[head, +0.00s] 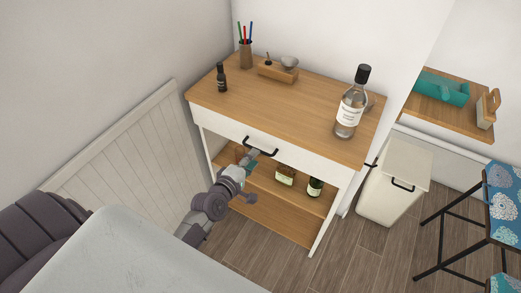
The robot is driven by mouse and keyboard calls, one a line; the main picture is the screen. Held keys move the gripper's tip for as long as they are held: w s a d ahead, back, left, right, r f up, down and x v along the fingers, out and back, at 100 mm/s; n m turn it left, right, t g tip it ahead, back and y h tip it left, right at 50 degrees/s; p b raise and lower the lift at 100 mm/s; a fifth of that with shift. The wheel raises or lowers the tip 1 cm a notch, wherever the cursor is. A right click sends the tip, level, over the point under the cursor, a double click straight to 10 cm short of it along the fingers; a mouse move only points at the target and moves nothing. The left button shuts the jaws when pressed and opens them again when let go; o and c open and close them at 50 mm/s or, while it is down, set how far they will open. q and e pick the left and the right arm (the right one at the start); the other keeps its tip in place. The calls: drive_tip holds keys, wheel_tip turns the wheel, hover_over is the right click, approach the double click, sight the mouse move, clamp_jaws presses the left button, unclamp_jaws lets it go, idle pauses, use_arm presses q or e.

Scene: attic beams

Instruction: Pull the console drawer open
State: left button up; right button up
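The console (290,105) has a wooden top, white legs and open wooden shelves. Its white drawer (220,124) sits under the top and looks closed, its front flush with the frame. A black bar handle (262,150) is on the middle of the drawer front. My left gripper (253,155) reaches up from below to the left end of the handle. The fingertips are small and partly merge with the handle, so I cannot tell whether they grip it or only lie beside it. My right gripper is out of view.
On the top stand a large bottle (350,105), a small dark bottle (221,78), a pencil cup (246,54) and a wooden block (278,73). Jars (285,175) sit on the shelf below. A white bin (395,182) and a patterned stool (503,205) are at right.

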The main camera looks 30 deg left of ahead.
use_arm(q)
drive_tip(key=x, duration=0.5)
drive_tip(key=shift+w+f, duration=0.1)
drive_tip(key=shift+w, duration=0.1)
clamp_jaws()
